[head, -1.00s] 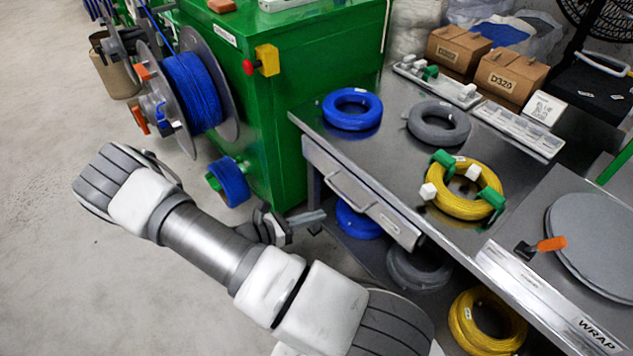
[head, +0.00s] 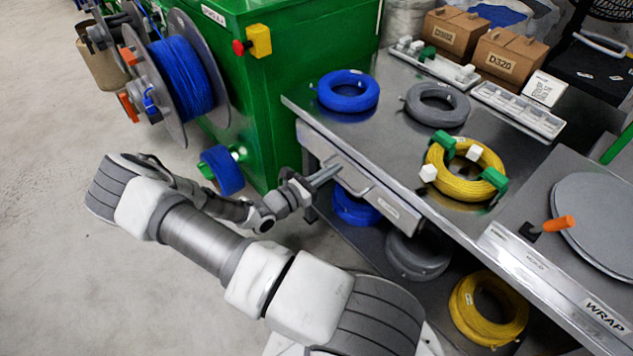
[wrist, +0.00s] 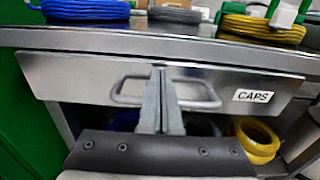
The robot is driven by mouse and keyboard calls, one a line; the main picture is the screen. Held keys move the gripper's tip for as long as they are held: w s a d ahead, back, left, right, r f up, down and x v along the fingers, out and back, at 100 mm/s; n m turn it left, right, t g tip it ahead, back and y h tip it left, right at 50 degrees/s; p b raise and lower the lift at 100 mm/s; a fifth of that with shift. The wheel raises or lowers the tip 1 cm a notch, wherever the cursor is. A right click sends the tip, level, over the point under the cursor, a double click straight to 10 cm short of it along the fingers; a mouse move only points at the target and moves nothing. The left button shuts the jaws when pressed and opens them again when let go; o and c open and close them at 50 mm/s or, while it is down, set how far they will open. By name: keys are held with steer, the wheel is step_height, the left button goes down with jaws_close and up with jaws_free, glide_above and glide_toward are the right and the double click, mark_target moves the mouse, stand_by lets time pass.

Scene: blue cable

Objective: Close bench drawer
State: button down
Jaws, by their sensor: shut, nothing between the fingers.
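The bench drawer's grey metal front (head: 384,205) sits under the bench top's edge. In the wrist view the drawer front (wrist: 75,75) spans the picture, with a CAPS label at right and a bar handle (wrist: 128,90) in the middle. How far the drawer stands out is hard to tell. My gripper (head: 330,174) is shut and empty, its tips close to the handle's left part in the head view. In the wrist view my gripper (wrist: 160,74) points at the drawer front and overlaps the handle's middle, hiding part of it. Contact cannot be told.
The bench top (head: 395,150) holds blue, grey and yellow cable coils; more coils lie on the shelf below. A green machine (head: 270,110) with a blue cable spool (head: 183,80) stands left of the bench. The floor at left is clear.

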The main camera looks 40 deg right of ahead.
steer(key=shift+w+d, duration=0.1)
steer(key=shift+d, duration=0.75)
steer(key=shift+d, duration=0.1)
steer(key=shift+d+r+p, duration=0.1)
steer(key=shift+d+p, duration=0.2)
steer(key=shift+d, duration=1)
steer(key=shift+w, duration=0.1)
steer(key=shift+a, duration=0.3)
steer(key=p, duration=0.3)
glide_toward(345, 161)
steer(key=a, duration=0.5)
steer(key=shift+s, duration=0.25)
